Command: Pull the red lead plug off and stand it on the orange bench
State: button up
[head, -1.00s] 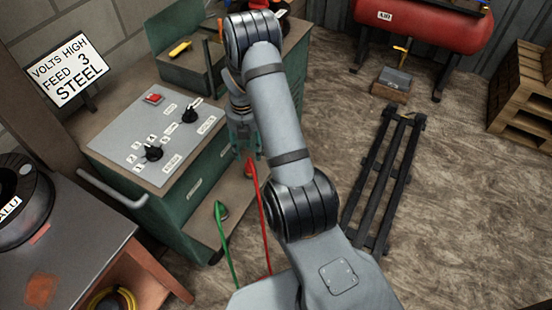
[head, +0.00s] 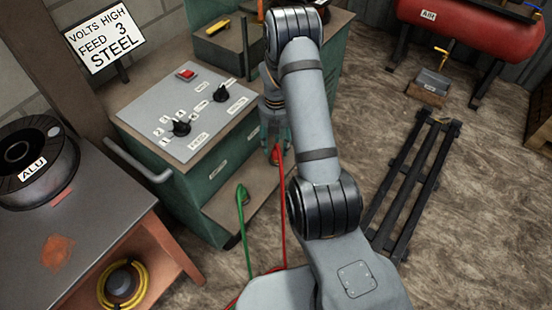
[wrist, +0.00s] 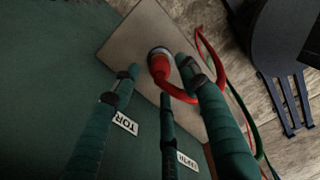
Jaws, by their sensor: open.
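The red lead plug (head: 277,157) sits on the low ledge at the front of the green welder cabinet, with its red cable running down toward the floor. In the wrist view the red plug (wrist: 160,66) stands between my finger ends, apart from them as far as I can tell, at a round socket on the tan panel. My gripper (head: 274,142) has its green fingers spread over it; the wrist view shows my gripper (wrist: 157,78) open and empty. The orange bench (head: 100,205), with a grey top and orange legs, is at the left.
A green lead plug (head: 241,193) stands left of the red one. A spool marked ALU (head: 38,165) and an orange patch (head: 57,252) are on the bench top. A bent grey handle (head: 140,165) sticks out between bench and cabinet. The bench's front top is clear.

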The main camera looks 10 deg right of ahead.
aim_at(276, 149)
notch_tip(276, 149, down, 5)
jog(key=b, duration=0.3)
jog(key=shift+c, duration=0.5)
dwell(0.9)
grip_shut()
dwell(0.3)
jog(key=o, duration=0.5)
grip_release()
jog(key=shift+o, duration=0.3)
notch_tip(276, 149, up, 12)
dwell(0.4)
